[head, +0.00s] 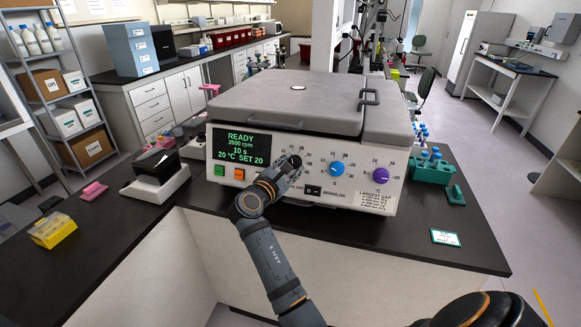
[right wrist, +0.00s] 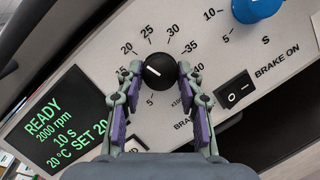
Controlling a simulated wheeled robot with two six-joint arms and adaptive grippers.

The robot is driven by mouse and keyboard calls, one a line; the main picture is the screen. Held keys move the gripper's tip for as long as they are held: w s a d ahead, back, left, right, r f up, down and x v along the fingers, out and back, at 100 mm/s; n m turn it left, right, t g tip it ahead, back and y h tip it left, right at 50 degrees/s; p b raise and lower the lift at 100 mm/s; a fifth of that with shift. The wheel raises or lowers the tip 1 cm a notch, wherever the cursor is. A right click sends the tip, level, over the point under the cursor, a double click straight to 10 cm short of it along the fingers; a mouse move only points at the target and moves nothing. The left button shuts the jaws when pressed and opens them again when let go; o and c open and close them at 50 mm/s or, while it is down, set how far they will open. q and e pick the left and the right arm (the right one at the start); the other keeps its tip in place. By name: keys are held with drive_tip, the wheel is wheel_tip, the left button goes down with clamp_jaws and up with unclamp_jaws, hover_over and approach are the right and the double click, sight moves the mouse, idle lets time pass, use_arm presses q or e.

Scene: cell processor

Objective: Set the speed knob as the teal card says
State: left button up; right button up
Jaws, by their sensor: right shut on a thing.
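The black speed knob (right wrist: 159,71) is on the front panel of the cell processor (head: 309,100). In the right wrist view its white pointer line aims up and left, toward about the 20 mark on a dial labelled x100. My right gripper (right wrist: 159,76) has one finger on each side of the knob and is shut on it. In the head view the gripper (head: 291,164) partly hides the knob. The display (right wrist: 63,117) reads READY, 2000 rpm, 10 s, 20 °C SET 20. The teal-edged card (head: 446,238) lies on the counter at the right; its print is too small to read.
A blue knob (head: 337,169) and a purple knob (head: 381,175) are right of the speed knob. A brake switch (head: 313,191) sits below. Green and orange buttons are at the left. A teal tube rack (head: 430,172) stands at the right.

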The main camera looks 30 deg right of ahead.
drive_tip(key=o, duration=1.2)
